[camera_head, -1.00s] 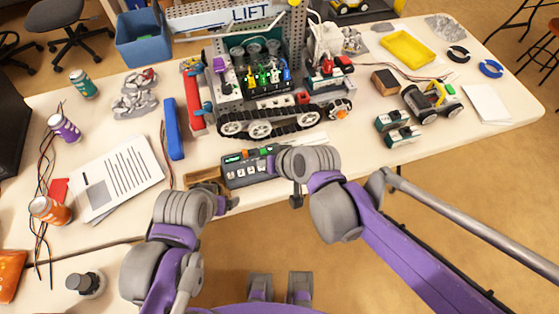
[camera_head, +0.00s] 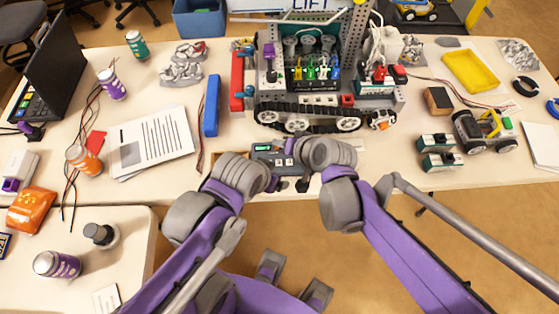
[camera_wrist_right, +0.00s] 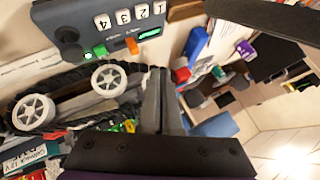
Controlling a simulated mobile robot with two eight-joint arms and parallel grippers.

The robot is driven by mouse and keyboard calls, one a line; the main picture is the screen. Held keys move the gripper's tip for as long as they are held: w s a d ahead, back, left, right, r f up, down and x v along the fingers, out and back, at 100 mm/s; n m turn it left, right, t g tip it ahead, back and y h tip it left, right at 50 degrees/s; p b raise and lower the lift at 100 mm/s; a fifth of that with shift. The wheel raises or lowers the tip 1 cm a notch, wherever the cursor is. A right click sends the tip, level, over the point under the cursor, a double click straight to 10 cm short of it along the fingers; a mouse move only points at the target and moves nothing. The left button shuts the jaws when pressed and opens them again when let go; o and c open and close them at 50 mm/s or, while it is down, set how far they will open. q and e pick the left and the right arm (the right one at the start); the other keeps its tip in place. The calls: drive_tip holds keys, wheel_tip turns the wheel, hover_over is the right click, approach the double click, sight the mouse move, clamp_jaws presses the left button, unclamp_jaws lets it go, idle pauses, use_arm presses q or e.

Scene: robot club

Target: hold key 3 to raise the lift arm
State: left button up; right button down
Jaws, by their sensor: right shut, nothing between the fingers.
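The dark grey key box (camera_head: 268,160) lies on the table in front of the tracked robot (camera_head: 310,95), partly hidden by my arms. The right wrist view shows it at upper left, with white key 3 (camera_wrist_right: 122,16) between keys 2 and 4, and a green display (camera_wrist_right: 149,33). My right gripper (camera_head: 303,184) is shut and empty beside the box; its fingers (camera_wrist_right: 162,100) appear apart from the keys. My left gripper (camera_head: 274,185) is near the box's front, too small to read. A white LIFT board (camera_head: 275,5) is cut by the top edge.
A blue bar (camera_head: 211,105) and a red bar (camera_head: 237,80) lie left of the tracked robot. A small wheeled vehicle (camera_head: 485,130), a yellow tray (camera_head: 470,70) and a brown block (camera_head: 438,100) are right.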

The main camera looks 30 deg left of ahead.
wheel_tip(320, 180, down, 8)
drive_tip(key=b, duration=0.5)
drive_tip(key=shift+r, duration=0.25)
drive_tip(key=shift+f+b, duration=0.5)
drive_tip(key=shift+f, duration=0.15)
idle(1.1)
drive_tip(key=shift+f+b, duration=0.25)
drive_tip(key=shift+b, duration=0.15)
drive_tip(key=shift+f+b, duration=0.35)
drive_tip(key=shift+f, duration=0.05)
idle(0.4)
idle(2.6)
drive_tip(key=shift+r+p, duration=0.65)
drive_tip(key=shift+r, duration=0.2)
drive_tip(key=shift+r+p, duration=1.85)
drive_tip(key=shift+r, duration=0.65)
